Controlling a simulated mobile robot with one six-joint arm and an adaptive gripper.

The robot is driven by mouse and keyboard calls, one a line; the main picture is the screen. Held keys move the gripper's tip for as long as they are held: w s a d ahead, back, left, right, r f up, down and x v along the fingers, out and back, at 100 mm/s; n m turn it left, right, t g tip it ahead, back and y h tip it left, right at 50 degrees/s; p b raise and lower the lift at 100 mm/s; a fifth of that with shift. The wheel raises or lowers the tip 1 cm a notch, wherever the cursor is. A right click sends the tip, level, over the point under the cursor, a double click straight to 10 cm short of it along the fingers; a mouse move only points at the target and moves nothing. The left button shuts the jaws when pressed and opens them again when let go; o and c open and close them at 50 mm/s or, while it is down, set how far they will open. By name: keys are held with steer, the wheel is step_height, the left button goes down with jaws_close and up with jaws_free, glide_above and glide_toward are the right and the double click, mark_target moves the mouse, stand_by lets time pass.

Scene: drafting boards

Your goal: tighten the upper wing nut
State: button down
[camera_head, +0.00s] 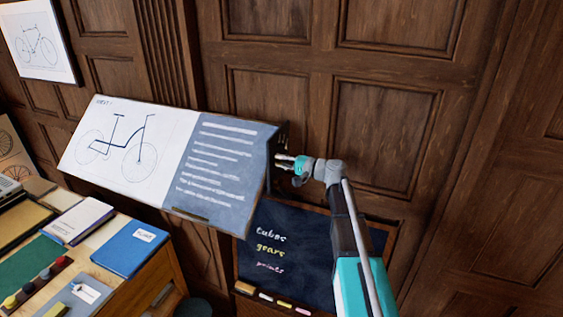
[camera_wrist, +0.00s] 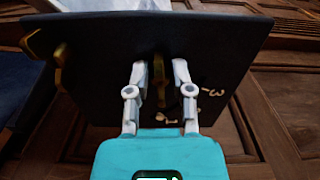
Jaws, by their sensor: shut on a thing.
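The tilted drafting board (camera_head: 232,195) carries a bicycle drawing and a blue text panel. My gripper (camera_head: 284,165) is at the board's right edge in the head view. In the wrist view my gripper (camera_wrist: 159,72) has its fingers on both sides of a narrow upright brass wing nut (camera_wrist: 158,82) on a dark plate (camera_wrist: 105,75). It is shut on this wing nut. Pale marks, one like a 3, lie beside it on the plate. I cannot tell from the frames whether another wing nut sits below; the head view hides the plate's face.
Brass fittings (camera_wrist: 62,60) stick out at the plate's left edge. A chalkboard (camera_head: 290,240) stands below the board against the wooden panelling (camera_head: 385,130). A desk with a blue book (camera_head: 130,248) is at the lower left. Space right of my arm looks free.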

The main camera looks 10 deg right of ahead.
steer(key=shift+s+m, duration=0.1)
steer(key=shift+m, duration=0.3)
steer(key=c, duration=0.5)
jaws_free()
steer(key=v, duration=1.2)
stand_by(0.4)
